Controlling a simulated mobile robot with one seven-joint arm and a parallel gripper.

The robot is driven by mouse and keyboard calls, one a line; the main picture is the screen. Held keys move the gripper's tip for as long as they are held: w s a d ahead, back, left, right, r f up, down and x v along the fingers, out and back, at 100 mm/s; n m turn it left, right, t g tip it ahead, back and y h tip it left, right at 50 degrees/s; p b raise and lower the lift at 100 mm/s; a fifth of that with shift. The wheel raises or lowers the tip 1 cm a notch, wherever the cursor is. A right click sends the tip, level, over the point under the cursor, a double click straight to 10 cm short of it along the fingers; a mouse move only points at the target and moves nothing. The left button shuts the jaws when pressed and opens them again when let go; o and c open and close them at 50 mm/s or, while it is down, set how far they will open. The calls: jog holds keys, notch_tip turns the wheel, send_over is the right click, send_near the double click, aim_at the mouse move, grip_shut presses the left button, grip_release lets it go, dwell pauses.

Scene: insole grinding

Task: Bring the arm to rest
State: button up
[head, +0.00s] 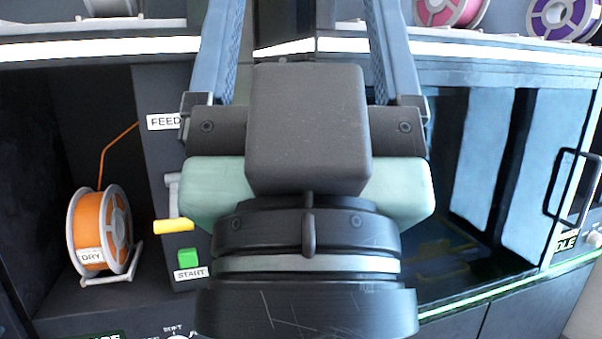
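My gripper (306,25) fills the middle of the head view, seen from behind. Its dark wrist is at the bottom and its two blue fingers point up and away. The fingers are wide apart, with nothing visible between them in the part that shows. Their tips run past the top edge of the picture. The gripper hides the middle of the machine front behind it.
An orange spool (100,230) sits in a bay at left. Beside it are a yellow-tipped lever (172,226) and a green START button (188,254). A glass-fronted chamber (480,190) with a door handle (572,188) is at right. Spools (450,10) stand on top.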

notch_tip(320, 180, up, 19)
jog(key=p, duration=1.7)
jog(key=shift+w+a+r+p, duration=0.15)
jog(key=shift+w+p, duration=0.05)
jog(key=shift+p, duration=0.1)
